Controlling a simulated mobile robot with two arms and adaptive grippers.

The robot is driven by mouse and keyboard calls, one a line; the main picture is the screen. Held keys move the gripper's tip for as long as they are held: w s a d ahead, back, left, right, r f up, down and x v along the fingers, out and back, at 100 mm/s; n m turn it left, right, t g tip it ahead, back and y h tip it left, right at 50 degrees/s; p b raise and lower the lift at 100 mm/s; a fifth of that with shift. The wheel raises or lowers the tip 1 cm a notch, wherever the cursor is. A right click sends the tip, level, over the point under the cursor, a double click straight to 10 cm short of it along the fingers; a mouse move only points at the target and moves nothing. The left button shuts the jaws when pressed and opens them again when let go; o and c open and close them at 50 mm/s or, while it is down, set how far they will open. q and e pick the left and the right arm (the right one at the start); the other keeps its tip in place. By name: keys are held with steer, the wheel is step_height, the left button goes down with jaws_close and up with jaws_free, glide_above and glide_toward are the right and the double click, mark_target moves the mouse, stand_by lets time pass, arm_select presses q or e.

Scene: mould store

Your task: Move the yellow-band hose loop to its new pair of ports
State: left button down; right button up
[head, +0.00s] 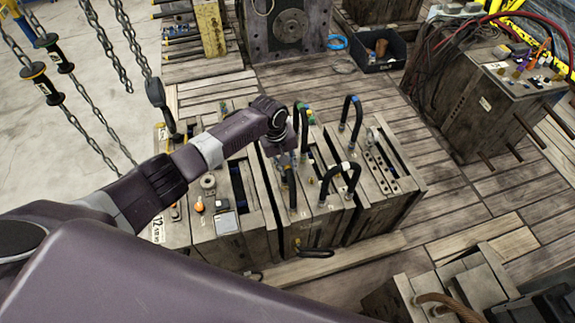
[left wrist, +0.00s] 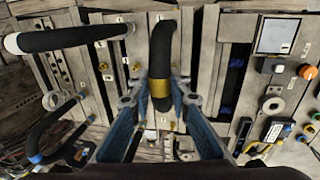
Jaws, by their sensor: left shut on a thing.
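The yellow-band hose loop (left wrist: 163,50) is black with a yellow band and runs up the middle of the left wrist view. My left gripper (left wrist: 157,92) has its blue fingers on both sides of the loop at the band, shut on it. In the head view the left gripper (head: 285,159) is over the middle mould block, and a black length of the loop (head: 291,187) shows below it. The band is hidden there. I cannot tell whether the loop's ends sit in ports. My right gripper is not in view.
A white-band hose (head: 340,178) stands close to the right of the gripper. A green-band hose (head: 304,125) and a blue-band hose (head: 351,112) stand behind. A small screen (head: 226,222) and an orange button (head: 199,206) are on the left block. Chains (head: 70,115) hang at left.

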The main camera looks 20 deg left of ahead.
arm_select(q)
steer(key=shift+w, duration=0.2)
steer(key=shift+a+f, duration=0.1)
steer(key=shift+f, duration=0.05)
stand_by(0.4)
steer(key=c, duration=1.7)
jaws_free()
steer(key=shift+s+a, duration=0.1)
steer(key=shift+s, duration=0.1)
steer(key=shift+r, duration=0.2)
steer(key=r, duration=0.3)
steer(key=a+r, duration=0.1)
steer(key=r, duration=0.3)
steer(key=s+r, duration=0.1)
steer(key=r, duration=0.3)
steer(key=shift+s+a+r, duration=0.1)
steer(key=shift+a+r, duration=0.15)
steer(key=shift+a, duration=0.1)
steer(key=shift+s+d+f, duration=0.1)
